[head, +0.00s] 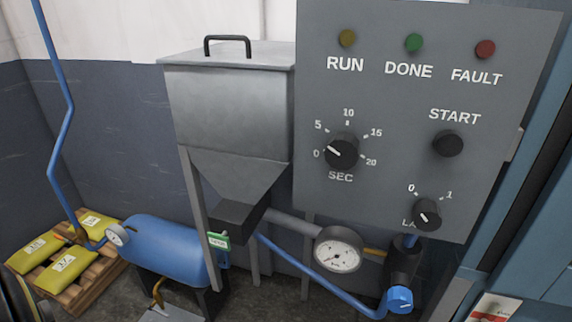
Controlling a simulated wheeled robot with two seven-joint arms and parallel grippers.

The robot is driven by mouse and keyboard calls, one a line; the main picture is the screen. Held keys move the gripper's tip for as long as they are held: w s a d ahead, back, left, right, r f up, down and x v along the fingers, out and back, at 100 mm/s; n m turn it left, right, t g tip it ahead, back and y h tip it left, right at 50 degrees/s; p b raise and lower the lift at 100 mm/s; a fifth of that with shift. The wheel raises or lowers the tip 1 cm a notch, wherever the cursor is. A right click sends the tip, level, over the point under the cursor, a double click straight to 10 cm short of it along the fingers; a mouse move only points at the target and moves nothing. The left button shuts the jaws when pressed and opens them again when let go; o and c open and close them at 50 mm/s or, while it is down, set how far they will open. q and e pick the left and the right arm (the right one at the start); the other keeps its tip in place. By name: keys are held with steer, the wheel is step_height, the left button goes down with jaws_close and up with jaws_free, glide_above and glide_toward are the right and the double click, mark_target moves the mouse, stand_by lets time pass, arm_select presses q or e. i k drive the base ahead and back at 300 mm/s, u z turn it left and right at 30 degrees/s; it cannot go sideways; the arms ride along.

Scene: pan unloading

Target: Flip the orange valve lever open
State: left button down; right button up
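A small orange-yellow bar (375,252), which looks like the valve lever, sticks out between the round white pressure gauge (338,249) and a dark vertical valve body (402,265). Only a short piece of it shows, roughly level, so I cannot tell its full position. A blue knob (400,299) sits at the bottom of the valve body, where a blue pipe (320,277) joins. Neither of my grippers is in view.
A grey control panel (390,185) with knobs and lamps overhangs the valve. A metal hopper (228,105) stands left of it. A blue tank (165,249) and yellow sacks (50,262) on a wooden pallet (90,278) are at lower left.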

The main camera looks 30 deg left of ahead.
mark_target(58, 237)
steer(key=k, duration=1.1)
steer(key=u, duration=0.8)
steer(key=i, duration=0.35)
steer(key=u, duration=0.25)
